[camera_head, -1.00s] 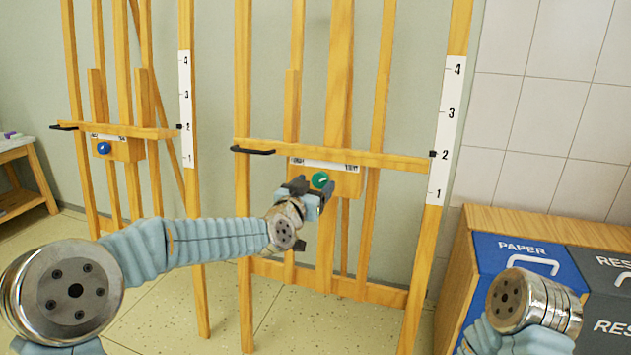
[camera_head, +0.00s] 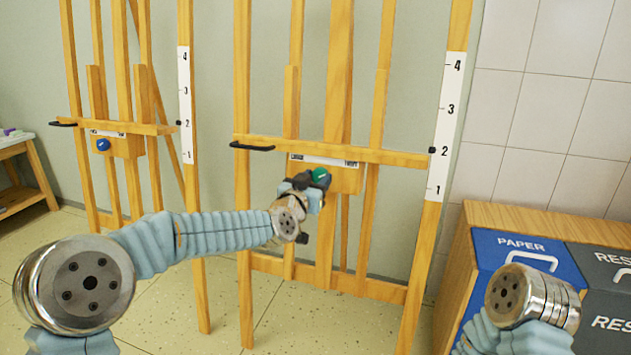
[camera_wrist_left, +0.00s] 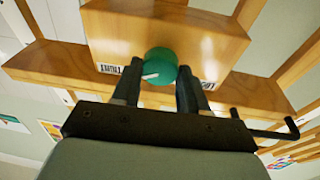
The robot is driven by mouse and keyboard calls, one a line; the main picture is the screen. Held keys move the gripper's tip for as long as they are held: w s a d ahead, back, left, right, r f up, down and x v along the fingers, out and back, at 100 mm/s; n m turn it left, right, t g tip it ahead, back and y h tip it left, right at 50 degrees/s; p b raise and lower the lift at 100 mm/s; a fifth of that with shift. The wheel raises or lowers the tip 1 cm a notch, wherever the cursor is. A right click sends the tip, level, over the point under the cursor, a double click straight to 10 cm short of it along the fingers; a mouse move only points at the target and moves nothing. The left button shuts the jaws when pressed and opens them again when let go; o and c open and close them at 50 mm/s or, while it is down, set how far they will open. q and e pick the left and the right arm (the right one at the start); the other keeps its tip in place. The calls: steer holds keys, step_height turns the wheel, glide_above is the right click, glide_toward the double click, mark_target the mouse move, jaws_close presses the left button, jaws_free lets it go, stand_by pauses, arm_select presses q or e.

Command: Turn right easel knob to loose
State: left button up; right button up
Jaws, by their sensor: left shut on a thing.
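The right easel (camera_head: 380,158) stands in front of me, with a wooden block (camera_head: 346,179) at its crossbar. A green knob (camera_head: 321,174) with a white mark sits on the block's front. It also shows in the left wrist view (camera_wrist_left: 160,64), between the two dark fingers. My left gripper (camera_head: 308,181) is shut on the green knob and hides part of it in the head view. The label (camera_head: 324,161) above the knob is too small to read there; in the wrist view it appears upside down, with "TIGHT" on one side. My right gripper is out of view.
The left easel (camera_head: 188,90) has a blue knob (camera_head: 103,145). A black hook (camera_head: 252,146) sticks out at the left end of the right easel's crossbar. A recycling cabinet (camera_head: 500,225) stands at the lower right. A small table (camera_head: 20,150) is at far left.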

arm_select(q)
steer(key=shift+f, duration=0.1)
steer(key=shift+d+f+n+t+y+b, duration=0.1)
steer(key=shift+n+t+y+b, duration=0.2)
steer(key=shift+n+b, duration=1)
steer(key=n, duration=0.2)
steer(key=shift+n+y, duration=0.3)
steer(key=n+y+b, duration=0.1)
steer(key=n, duration=0.4)
steer(key=shift+d, duration=0.1)
steer(key=n+y, duration=0.1)
steer(key=n, duration=0.3)
steer(key=shift+r, duration=0.2)
steer(key=n+y, duration=0.1)
steer(key=n, duration=0.3)
steer(key=n+g+p, duration=0.1)
steer(key=n, duration=0.4)
steer(key=shift+r+n+y, duration=0.15)
steer(key=shift+n+y, duration=0.15)
steer(key=shift+n, duration=0.1)
steer(key=shift+n+g+p, duration=0.3)
steer(key=shift+n, duration=0.9)
